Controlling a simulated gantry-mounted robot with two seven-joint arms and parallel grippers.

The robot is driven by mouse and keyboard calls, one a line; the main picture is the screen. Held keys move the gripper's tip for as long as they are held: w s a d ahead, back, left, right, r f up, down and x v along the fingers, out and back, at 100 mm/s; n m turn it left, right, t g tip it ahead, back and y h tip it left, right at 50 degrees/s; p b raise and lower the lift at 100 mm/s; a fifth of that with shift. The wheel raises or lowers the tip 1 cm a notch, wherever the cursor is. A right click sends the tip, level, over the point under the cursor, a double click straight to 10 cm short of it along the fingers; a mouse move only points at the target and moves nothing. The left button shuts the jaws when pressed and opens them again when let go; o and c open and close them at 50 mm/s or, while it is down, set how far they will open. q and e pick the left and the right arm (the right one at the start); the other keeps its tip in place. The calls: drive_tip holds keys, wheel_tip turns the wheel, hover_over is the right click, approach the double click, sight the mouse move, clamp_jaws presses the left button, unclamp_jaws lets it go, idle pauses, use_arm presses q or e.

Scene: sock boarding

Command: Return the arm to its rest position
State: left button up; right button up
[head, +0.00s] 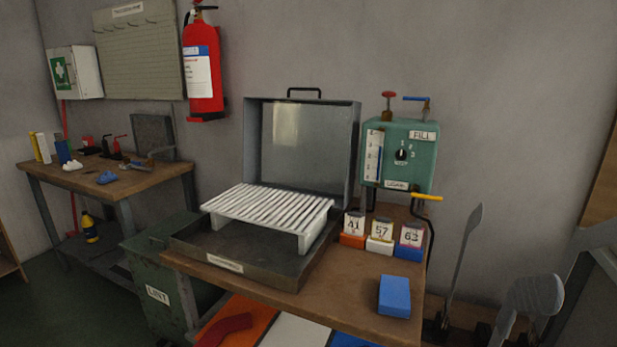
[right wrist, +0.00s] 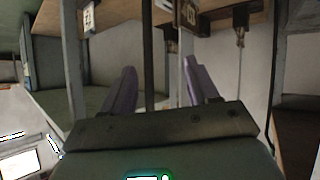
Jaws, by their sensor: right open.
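My right gripper (right wrist: 155,90) shows in the right wrist view. Its two purple fingers stand wide apart with nothing held between them, so it is open. Behind the fingers are upright metal posts and the underside of a wooden top. No gripper shows in the head view, and my left gripper is in neither view.
A workbench (head: 345,290) carries an open metal case (head: 305,150) with a white slatted rack (head: 268,208), numbered blocks (head: 381,240) and a blue block (head: 394,296). A green control box (head: 400,155) is behind. Grey leg-shaped boards (head: 531,300) stand at the right.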

drive_tip(key=s+a+f+n+y, duration=0.4)
drive_tip(key=s+a, duration=0.2)
drive_tip(key=a, duration=0.2)
drive_tip(key=s+a+f+n+y, duration=0.4)
drive_tip(key=s+a+n, duration=0.15)
drive_tip(key=a, duration=0.35)
drive_tip(key=s+d+f+n+g+y, duration=0.1)
drive_tip(key=s+d, duration=0.2)
drive_tip(key=s, duration=0.4)
drive_tip(key=s+d+f+n+g+y, duration=0.1)
drive_tip(key=s+d+n+y, duration=0.15)
drive_tip(key=s, duration=0.45)
use_arm(q)
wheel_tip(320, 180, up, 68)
drive_tip(key=p, duration=6.8)
use_arm(e)
wheel_tip(320, 180, up, 69)
use_arm(q)
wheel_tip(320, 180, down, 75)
drive_tip(key=b, duration=7.4)
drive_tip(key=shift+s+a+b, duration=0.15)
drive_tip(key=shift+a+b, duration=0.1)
drive_tip(key=shift+b, duration=0.1)
use_arm(e)
wheel_tip(320, 180, down, 75)
drive_tip(key=shift+w+d+f+h, duration=0.15)
drive_tip(key=shift+w+d+h, duration=0.1)
drive_tip(key=shift+d+h, duration=0.15)
